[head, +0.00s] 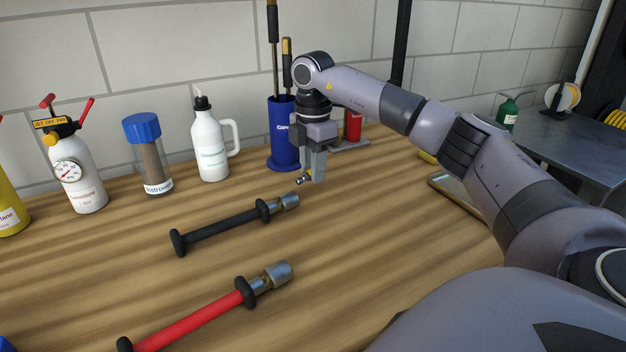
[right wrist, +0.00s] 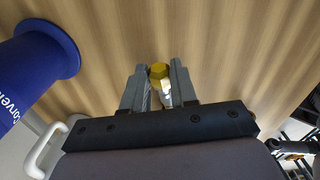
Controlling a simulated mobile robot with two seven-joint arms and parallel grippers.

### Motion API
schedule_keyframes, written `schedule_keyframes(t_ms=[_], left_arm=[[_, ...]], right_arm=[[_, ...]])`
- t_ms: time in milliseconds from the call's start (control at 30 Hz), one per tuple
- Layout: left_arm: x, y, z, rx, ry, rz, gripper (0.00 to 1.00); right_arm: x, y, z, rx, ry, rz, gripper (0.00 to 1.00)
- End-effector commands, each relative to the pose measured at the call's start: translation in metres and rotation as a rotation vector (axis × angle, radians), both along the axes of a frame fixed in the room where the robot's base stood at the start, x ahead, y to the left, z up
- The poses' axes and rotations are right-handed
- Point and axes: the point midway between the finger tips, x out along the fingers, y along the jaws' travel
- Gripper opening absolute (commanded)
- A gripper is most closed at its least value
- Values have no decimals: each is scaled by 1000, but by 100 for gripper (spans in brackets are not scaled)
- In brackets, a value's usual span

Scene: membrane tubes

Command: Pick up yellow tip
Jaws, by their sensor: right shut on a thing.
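My right gripper (head: 311,178) reaches in from the right and points down above the wooden table, just in front of the blue cup. In the right wrist view its two grey fingers (right wrist: 157,85) are shut on a small yellow tip (right wrist: 161,71) with a pale metal part below it. In the head view a small metal piece shows at the fingertips, and the yellow is hard to make out there. Whether the tip touches the table, I cannot tell. My left gripper is not in view.
A black tube (head: 225,225) and a red tube (head: 200,318), each with a metal end, lie on the table. A blue cup (head: 283,135), white jug (head: 211,145), blue-capped jar (head: 152,160) and sprayer bottle (head: 78,175) stand along the wall.

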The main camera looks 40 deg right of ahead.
Motion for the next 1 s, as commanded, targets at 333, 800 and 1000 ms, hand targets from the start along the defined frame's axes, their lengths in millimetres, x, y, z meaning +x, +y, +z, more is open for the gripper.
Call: schedule_keyframes(t_ms=[333,800,1000], left_arm=[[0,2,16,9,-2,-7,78],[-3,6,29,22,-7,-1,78],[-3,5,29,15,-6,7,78]], right_arm=[[1,1,100,1,-5,1,0],[0,0,153,0,0,1,0],[0,0,153,0,0,1,0]])
